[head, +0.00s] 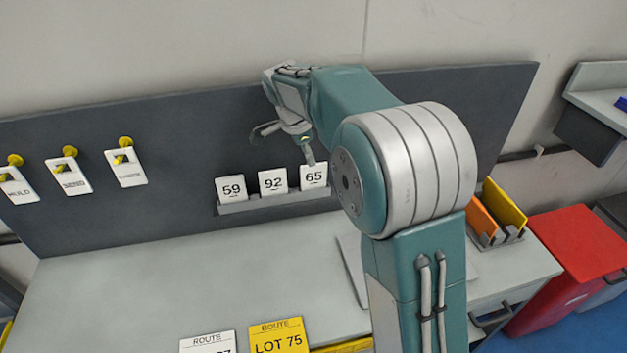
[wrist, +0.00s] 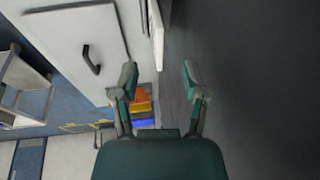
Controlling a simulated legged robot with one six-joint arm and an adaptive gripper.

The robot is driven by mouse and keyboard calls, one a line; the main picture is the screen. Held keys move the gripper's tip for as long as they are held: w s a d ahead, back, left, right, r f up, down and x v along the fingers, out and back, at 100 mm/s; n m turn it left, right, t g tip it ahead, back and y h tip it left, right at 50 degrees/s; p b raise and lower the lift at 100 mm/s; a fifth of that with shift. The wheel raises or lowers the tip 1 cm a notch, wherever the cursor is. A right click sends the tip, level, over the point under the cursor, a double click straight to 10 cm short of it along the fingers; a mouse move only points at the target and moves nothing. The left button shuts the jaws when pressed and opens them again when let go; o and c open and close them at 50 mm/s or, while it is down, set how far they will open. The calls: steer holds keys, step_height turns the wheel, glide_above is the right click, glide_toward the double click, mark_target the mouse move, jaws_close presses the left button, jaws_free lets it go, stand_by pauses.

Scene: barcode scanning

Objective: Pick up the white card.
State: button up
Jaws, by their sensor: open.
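Three white cards stand in a grey rack on the dark back panel in the head view: 59 (head: 231,189), 92 (head: 273,182) and 65 (head: 313,176). A white ROUTE card (head: 208,343) lies at the bottom edge, partly cut off. My gripper (head: 284,146) is open and empty, just above the rack. One finger is close to the top of card 65; I cannot tell whether they touch. In the wrist view the open fingers (wrist: 160,84) have nothing between them. A thin white edge (wrist: 156,30) shows beyond them, perhaps a card.
A yellow LOT 75 card (head: 277,338) lies beside the ROUTE card. White tags (head: 126,168) hang on yellow pegs at left. Orange and yellow folders (head: 503,205) stand at right, near a red bin (head: 575,258). The grey worktop (head: 150,280) is mostly clear.

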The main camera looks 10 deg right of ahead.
mark_target(315, 177)
steer(key=x, duration=0.5)
steer(key=shift+s+d+f, duration=0.1)
steer(key=shift+d+f, duration=0.05)
steer(key=shift+d, duration=0.1)
jaws_close()
